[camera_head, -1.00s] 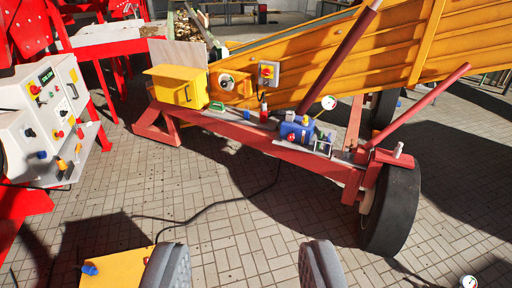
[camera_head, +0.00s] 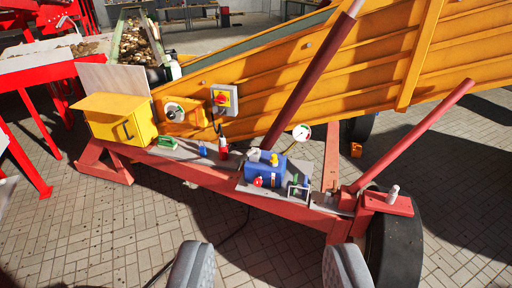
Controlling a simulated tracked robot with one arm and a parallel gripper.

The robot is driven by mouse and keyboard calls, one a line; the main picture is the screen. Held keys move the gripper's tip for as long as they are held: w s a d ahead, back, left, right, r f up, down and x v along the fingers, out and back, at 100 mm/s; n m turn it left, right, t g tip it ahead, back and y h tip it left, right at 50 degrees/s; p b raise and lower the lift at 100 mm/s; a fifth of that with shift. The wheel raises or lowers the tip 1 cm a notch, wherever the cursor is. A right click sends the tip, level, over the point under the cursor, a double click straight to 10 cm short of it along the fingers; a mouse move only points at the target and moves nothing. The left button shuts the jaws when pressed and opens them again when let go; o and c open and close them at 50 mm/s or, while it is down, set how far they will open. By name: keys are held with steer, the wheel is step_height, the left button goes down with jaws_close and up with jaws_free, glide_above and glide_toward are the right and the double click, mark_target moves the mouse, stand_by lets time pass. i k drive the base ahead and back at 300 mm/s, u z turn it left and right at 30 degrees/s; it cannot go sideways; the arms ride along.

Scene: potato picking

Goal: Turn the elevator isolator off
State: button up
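The elevator isolator (camera_head: 222,99) is a red rotary knob on a yellow plate in a grey box, fixed to the side of the yellow elevator (camera_head: 290,75). It is above and ahead of my gripper, with a dark cable hanging below it. The knob's exact setting is too small to tell. My gripper (camera_head: 263,270) shows as two grey padded fingers at the bottom edge. They are wide apart with nothing between them, well short of the isolator.
A red chassis beam (camera_head: 215,175) crosses in front of the elevator. It carries a yellow box (camera_head: 115,120), a blue pump unit (camera_head: 266,170), small bottles and a gauge (camera_head: 301,132). A dark red strut (camera_head: 312,85) stands right of the isolator.

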mark_target(221, 98)
steer(key=i, duration=1.4)
steer(key=u, duration=0.5)
steer(key=i, duration=1.7)
steer(key=u, duration=0.3)
